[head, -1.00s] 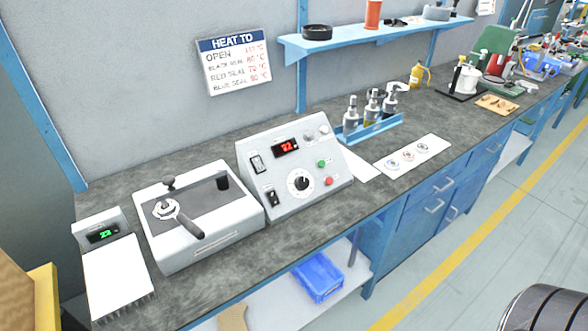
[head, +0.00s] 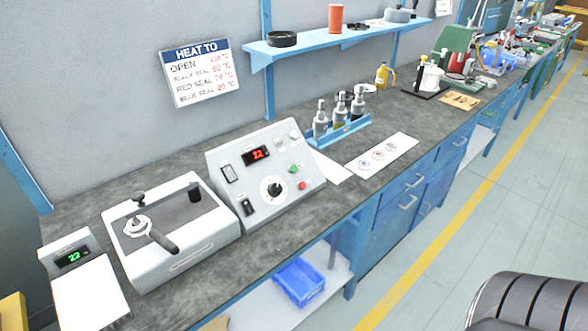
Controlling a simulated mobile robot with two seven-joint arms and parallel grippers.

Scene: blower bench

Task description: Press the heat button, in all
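The control box (head: 240,182) stands on the bench with a sloped front panel. Its red display (head: 255,155) reads 22. A green button (head: 293,169) and a red button (head: 302,185) sit at the panel's right side. A black-and-white dial (head: 271,189) is at its middle, with a rocker switch (head: 229,174) and another switch (head: 248,207) at its left. I cannot read which control is labelled heat. The wall sign (head: 202,73) headed "HEAT TO" lists temperatures for open, black seal, red seal and blue seal. Neither gripper is in view.
Left of the box are a white heater unit (head: 207,240) with a black-handled tool and a scale-like device (head: 88,302) with a green display. Behind right are bottles in a blue rack (head: 345,132) and a white card (head: 404,143). A blue shelf (head: 330,46) overhangs.

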